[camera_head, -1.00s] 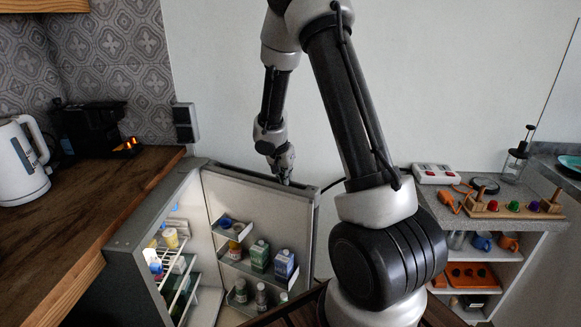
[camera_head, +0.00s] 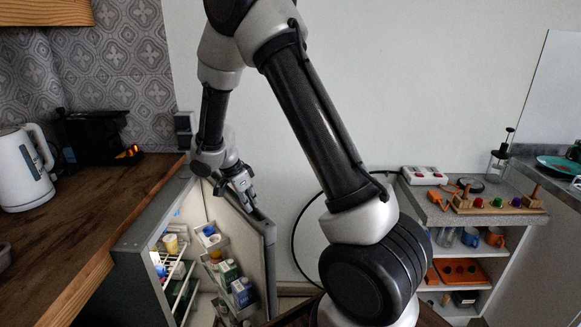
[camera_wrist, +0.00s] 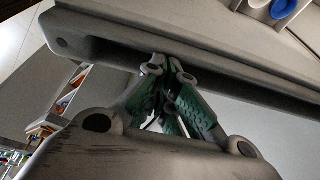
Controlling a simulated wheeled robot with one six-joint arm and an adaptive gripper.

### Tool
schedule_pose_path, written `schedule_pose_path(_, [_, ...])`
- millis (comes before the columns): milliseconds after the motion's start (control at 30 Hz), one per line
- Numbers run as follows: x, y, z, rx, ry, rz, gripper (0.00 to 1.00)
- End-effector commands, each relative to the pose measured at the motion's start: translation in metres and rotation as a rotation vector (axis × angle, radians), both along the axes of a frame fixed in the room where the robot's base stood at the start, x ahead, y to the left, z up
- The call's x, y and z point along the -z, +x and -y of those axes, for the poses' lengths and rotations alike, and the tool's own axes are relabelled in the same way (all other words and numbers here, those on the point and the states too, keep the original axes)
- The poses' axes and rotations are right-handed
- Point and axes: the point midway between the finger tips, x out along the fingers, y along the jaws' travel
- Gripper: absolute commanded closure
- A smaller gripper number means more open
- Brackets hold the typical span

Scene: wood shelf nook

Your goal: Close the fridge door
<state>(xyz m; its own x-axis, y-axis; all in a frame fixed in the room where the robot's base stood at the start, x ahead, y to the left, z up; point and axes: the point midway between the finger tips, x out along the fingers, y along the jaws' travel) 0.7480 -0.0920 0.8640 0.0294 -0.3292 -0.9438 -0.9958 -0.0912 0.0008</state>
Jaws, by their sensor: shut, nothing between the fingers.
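The fridge (camera_head: 142,240) stands at the left beside the counter, with lit shelves inside. Its door (camera_head: 268,250) is partly open and swung toward the room, with bottles and cartons on its inner racks. My gripper (camera_head: 250,202) is at the top edge of the door, near its free end. In the wrist view the shut fingers (camera_wrist: 168,72) are up against the door's grey edge (camera_wrist: 225,75), and nothing is between them. I cannot tell for sure whether they touch it.
A wooden counter (camera_head: 95,215) with a white kettle (camera_head: 22,165) and a black coffee machine (camera_head: 95,135) is at the left. A shelf unit (camera_head: 480,205) with toys and cups stands at the right.

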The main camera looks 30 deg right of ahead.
Motion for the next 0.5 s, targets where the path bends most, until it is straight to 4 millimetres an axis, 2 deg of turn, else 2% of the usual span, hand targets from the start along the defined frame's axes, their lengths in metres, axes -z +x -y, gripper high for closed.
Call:
schedule_pose_path(33, [0.000,0.000,-0.011,0.019,0.001,0.001,1.00])
schedule_pose_path(367, [0.000,-0.001,-0.068,0.185,0.001,0.001,1.00])
schedule_pose_path(500, [0.000,0.001,-0.092,0.189,0.000,0.001,1.00])
